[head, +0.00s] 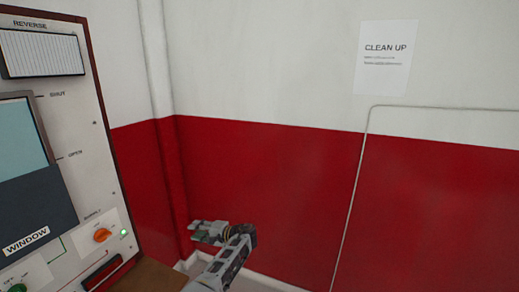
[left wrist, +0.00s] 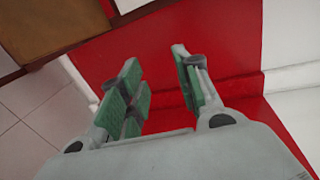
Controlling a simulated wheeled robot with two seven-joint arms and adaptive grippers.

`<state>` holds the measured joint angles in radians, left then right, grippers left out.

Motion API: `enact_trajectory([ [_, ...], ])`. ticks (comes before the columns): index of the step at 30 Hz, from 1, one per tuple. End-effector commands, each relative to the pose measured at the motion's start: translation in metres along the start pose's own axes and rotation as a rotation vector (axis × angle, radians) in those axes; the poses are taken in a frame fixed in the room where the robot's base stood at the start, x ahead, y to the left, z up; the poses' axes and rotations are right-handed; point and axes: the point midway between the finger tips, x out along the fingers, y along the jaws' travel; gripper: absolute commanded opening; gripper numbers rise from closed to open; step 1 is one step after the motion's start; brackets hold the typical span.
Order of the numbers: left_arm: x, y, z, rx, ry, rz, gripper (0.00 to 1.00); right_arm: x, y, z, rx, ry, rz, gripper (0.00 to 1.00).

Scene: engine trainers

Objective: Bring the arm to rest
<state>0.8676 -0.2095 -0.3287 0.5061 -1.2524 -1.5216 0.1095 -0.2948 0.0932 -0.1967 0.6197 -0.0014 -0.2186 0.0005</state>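My left gripper (head: 208,232) is in the lower middle of the head view, in front of the red part of the wall and to the right of the control panel. In the left wrist view its green-padded fingers (left wrist: 162,88) stand apart with nothing between them. It touches nothing that I can see. My right gripper is in neither view.
A control panel (head: 75,150) stands at the left, with an orange knob (head: 102,235) and a lit green lamp (head: 123,232). A brown surface (head: 147,277) lies below it. A "CLEAN UP" sign (head: 386,58) hangs on the wall. Tiled floor (left wrist: 40,115) shows in the wrist view.

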Motion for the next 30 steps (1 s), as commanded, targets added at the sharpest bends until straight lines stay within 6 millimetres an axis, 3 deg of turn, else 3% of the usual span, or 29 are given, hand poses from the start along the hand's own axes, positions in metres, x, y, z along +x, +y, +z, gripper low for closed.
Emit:
enact_trajectory([
  [12,-0.025,0.055,-0.081,-0.039,0.368,0.296,0.33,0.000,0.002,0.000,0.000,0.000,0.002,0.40],
  [21,-0.058,0.077,-0.131,-0.156,0.617,0.506,0.33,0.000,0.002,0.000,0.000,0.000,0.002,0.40],
  [26,-0.073,0.089,-0.149,-0.244,0.731,0.617,0.33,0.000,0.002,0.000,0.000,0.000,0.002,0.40],
  [30,-0.083,0.112,-0.154,-0.332,0.810,0.722,0.33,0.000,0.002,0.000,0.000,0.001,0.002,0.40],
])
